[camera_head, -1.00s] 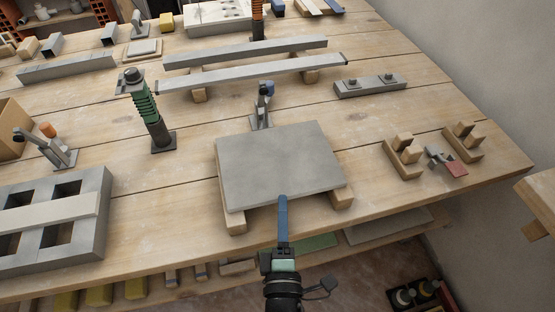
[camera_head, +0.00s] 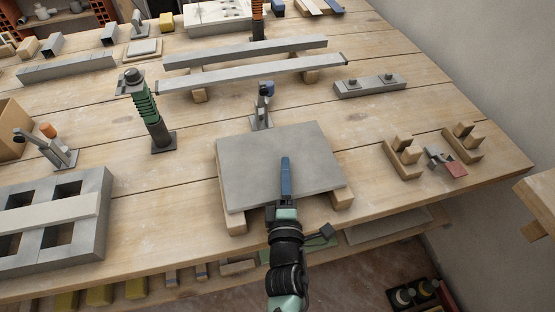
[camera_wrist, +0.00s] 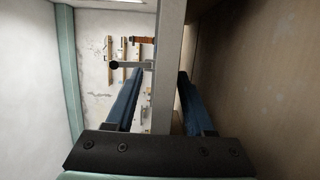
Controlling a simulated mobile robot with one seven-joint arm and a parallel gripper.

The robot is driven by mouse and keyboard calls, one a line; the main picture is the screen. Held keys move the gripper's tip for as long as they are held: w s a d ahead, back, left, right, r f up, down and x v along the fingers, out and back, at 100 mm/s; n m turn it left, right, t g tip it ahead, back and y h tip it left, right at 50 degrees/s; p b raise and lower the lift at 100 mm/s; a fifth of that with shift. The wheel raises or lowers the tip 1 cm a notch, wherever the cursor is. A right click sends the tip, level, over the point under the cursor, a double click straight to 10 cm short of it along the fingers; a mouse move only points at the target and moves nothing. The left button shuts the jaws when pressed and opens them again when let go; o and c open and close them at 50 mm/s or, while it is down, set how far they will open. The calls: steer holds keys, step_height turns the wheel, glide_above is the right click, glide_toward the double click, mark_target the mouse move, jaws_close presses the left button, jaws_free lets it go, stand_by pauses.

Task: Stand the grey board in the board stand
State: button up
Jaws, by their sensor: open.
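The grey board (camera_head: 270,155) lies flat on two wooden battens (camera_head: 232,220), near the front of the bench. My gripper (camera_head: 285,162) is at its front edge. One blue finger lies over the top face; the other is hidden below in the head view. In the wrist view the board (camera_wrist: 167,75) shows edge-on between the two fingers, and a gap shows beside it, so the jaws (camera_wrist: 159,74) are open around it. Two notched wooden blocks, right of the board, look like the board stand (camera_head: 403,160); its other block (camera_head: 463,150) is further right.
A toggle clamp (camera_head: 262,108) stands just behind the board. A small clamp with a red pad (camera_head: 445,162) lies between the notched blocks. A green-sleeved post (camera_head: 155,125) and a grey hollow block (camera_head: 95,235) are left. Bare bench lies between board and blocks.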

jaws_close()
steer(key=shift+r, duration=0.1)
stand_by(1.2)
steer(key=shift+r, duration=0.15)
